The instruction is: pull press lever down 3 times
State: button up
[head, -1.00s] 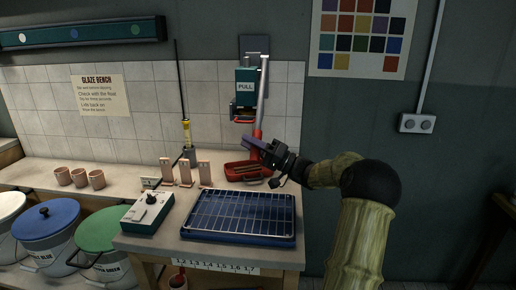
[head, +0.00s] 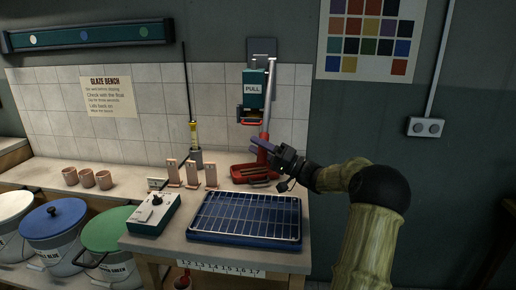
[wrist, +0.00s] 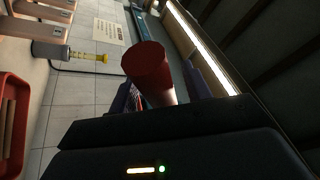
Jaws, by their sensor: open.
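The press is mounted on the tiled wall, with a green block (head: 256,88) marked PULL. Its lever has a long pale bar (head: 270,105) along the right side and a red grip (head: 264,142) at the lower end. My gripper (head: 264,151) is at the red grip in the head view, its jaws open. In the wrist view the round end of the red grip (wrist: 147,66) shows large, between or just beyond the open fingers (wrist: 160,93). The near finger edges and the dark gripper body hide part of it, so contact cannot be told.
A red tray (head: 237,179) sits on the bench below the press. A blue tray with a wire rack (head: 245,239) lies in front. A green control box (head: 150,218), pinkish test tiles (head: 191,174) and several clay cups (head: 87,178) stand left. The wall to the right is mostly clear.

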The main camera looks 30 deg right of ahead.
jog(key=b+v, duration=0.1)
jog(key=v, duration=1.6)
